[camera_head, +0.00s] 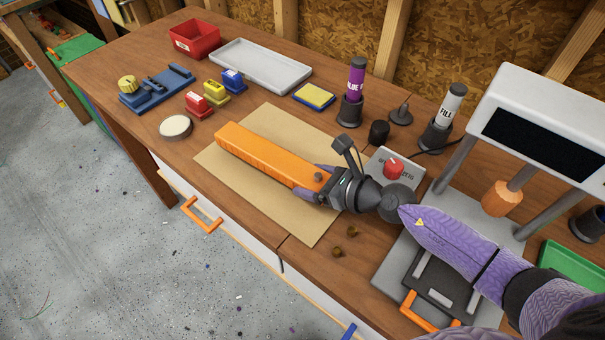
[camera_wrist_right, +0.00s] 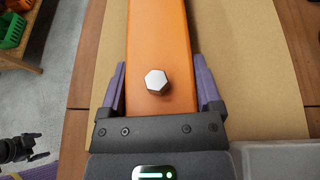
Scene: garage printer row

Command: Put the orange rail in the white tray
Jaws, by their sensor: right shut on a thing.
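The orange rail (camera_head: 262,155) is a long bar lying lengthwise over the brown mat (camera_head: 225,165). My right gripper (camera_head: 314,181) is shut on its near right end, one purple finger on each side. In the right wrist view the rail (camera_wrist_right: 158,40) runs straight away between the fingers, with a hex bolt head (camera_wrist_right: 157,80) on top. I cannot tell whether the rail touches the mat. The white tray (camera_head: 262,66) stands empty at the back of the bench. A dark gripper, apparently my left one (camera_wrist_right: 38,156), shows at the wrist view's lower left; its jaws are unclear.
A red bin (camera_head: 194,40) stands left of the tray. Red, yellow and blue blocks, a blue fixture (camera_head: 157,88) and a round white disc (camera_head: 175,127) lie left of the mat. Upright bottles (camera_head: 353,90) and a red-button box (camera_head: 394,168) stand to the right.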

